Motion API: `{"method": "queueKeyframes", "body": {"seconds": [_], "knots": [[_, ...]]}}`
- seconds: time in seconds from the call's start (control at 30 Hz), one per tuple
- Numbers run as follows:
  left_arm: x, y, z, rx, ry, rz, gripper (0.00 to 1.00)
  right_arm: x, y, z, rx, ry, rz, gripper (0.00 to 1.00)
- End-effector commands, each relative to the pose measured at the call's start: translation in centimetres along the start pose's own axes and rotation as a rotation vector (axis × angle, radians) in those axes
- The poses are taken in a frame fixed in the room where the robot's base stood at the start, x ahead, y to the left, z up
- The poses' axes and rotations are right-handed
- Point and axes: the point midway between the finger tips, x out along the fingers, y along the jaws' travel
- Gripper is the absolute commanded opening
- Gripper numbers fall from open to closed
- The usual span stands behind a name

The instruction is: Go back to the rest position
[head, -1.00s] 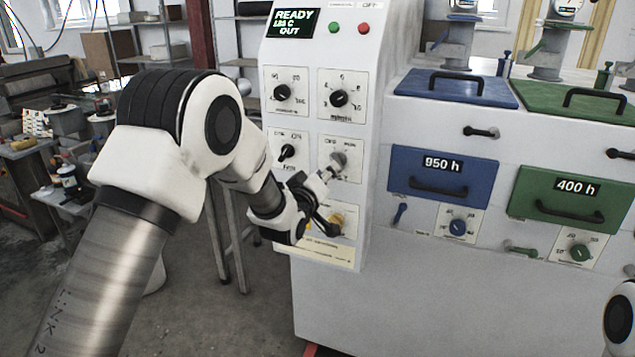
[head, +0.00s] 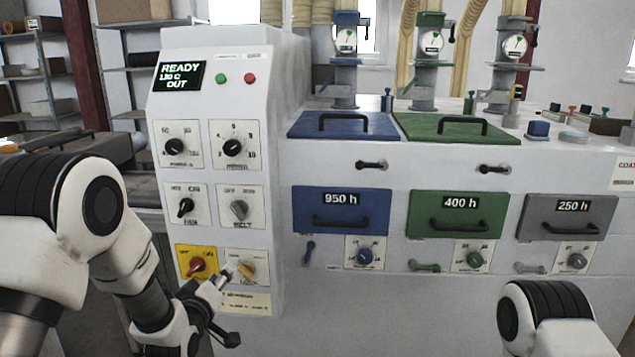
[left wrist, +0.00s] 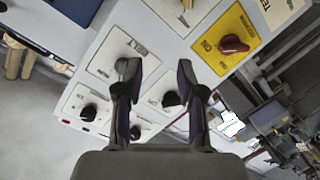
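My left gripper (head: 226,310) is in front of the lower part of the white control panel (head: 215,50). In the left wrist view its two fingers (left wrist: 158,80) stand apart with nothing between them. In the head view one finger overlaps the lower edge of the plate with the yellow knob (head: 246,270); I cannot tell whether it touches. The grey belt knob (head: 239,210) is above the gripper, clear of it. My right arm (head: 550,318) shows at the lower right; its gripper is out of view.
The red knob on a yellow plate (head: 197,265) is close to my left gripper. The cabinet to the right has blue (head: 342,228), green (head: 458,230) and grey (head: 567,232) drawers with protruding handles. Shelving (head: 45,75) stands at the back left.

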Motion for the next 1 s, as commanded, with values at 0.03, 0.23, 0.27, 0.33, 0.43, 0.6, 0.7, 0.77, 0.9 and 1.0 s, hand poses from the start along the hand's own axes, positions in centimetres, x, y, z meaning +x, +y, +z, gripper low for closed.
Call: {"method": "queueKeyframes", "body": {"seconds": [0.03,0.23,0.27,0.33,0.43,0.6,0.7,0.77,0.9,1.0], "knots": [[-0.9,-3.1,3.6,-0.005,-0.065,-0.057,0.39,0.0,0.0,0.0,0.0,0.0,0.0,0.4],[-8.4,-13.8,16.5,0.031,-0.367,-0.306,0.39,0.0,0.0,0.0,0.0,0.0,0.0,0.4],[-10.1,-15.2,18.2,0.047,-0.42,-0.344,0.39,0.0,0.0,0.0,0.0,0.0,0.0,0.4],[-14.3,-18.2,21.9,0.092,-0.551,-0.427,0.39,0.0,0.0,0.0,0.0,0.0,0.0,0.4],[-21.7,-21.6,26.3,0.173,-0.765,-0.534,0.39,0.0,0.0,0.0,0.0,0.0,0.0,0.4],[-33.4,-23.8,29.5,0.351,-1.147,-0.611,0.39,0.0,0.0,0.0,0.0,0.0,0.0,0.4],[-36.6,-23.7,29.6,0.464,-1.307,-0.569,0.39,0.0,0.0,0.0,0.0,0.0,0.0,0.4],[-36.8,-23.8,29.7,0.5,-1.336,-0.543,0.39,0.0,0.0,0.0,0.0,0.0,0.0,0.4],[-36.7,-23.7,29.7,0.514,-1.339,-0.532,0.39,0.0,0.0,0.0,0.0,0.0,0.0,0.4],[-36.7,-23.7,29.6,0.514,-1.337,-0.532,0.39,0.0,0.0,0.0,0.0,0.0,0.0,0.4]]}}
